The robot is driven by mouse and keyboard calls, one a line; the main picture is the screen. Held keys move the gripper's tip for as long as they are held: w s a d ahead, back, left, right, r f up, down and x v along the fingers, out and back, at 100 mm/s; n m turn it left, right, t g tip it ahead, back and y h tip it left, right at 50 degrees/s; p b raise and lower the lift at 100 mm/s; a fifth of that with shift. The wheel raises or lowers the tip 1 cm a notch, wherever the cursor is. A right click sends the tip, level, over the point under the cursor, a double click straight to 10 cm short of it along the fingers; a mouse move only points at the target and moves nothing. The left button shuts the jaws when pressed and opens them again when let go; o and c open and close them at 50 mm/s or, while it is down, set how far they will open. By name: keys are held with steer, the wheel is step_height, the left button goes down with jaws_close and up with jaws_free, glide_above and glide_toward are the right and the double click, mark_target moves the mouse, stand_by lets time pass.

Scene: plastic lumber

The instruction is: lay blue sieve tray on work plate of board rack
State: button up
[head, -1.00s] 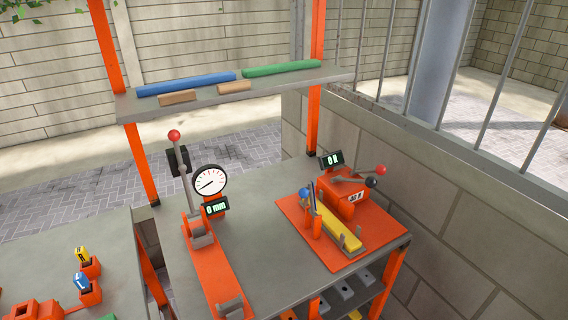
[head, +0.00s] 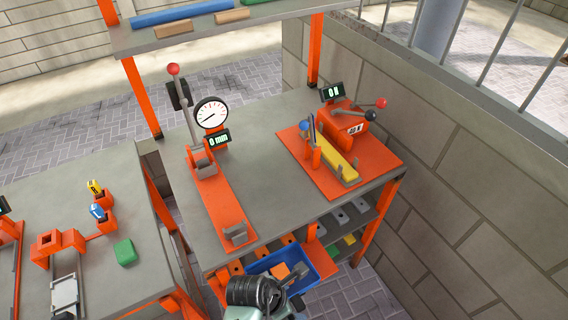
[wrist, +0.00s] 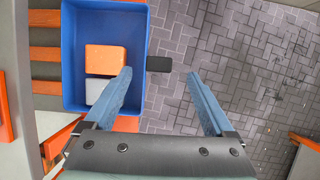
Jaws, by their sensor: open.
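A blue tray (head: 322,262) sits at the front of the orange-framed rack, below the grey top. No sieve holes can be made out in it. In the wrist view the blue tray (wrist: 107,16) holds an orange block (wrist: 106,58) and a grey block (wrist: 97,90). A dark tab (wrist: 159,63) sticks out from its right wall. My gripper (wrist: 160,75) is open, with the tab between and just ahead of its fingertips; the left finger overlaps the tray in view. I cannot tell which surface is the work plate.
The grey top (head: 262,165) carries a dial gauge on an orange base (head: 225,200) and a red-orange plate (head: 310,183) with a yellow bar. An upper shelf (head: 130,42) holds boards. A side table with a green block (head: 124,252) stands left. Paved floor lies right of the tray.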

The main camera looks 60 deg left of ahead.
mark_target(297, 301)
steer(key=shift+x, duration=2.3)
steer(key=shift+a, duration=0.2)
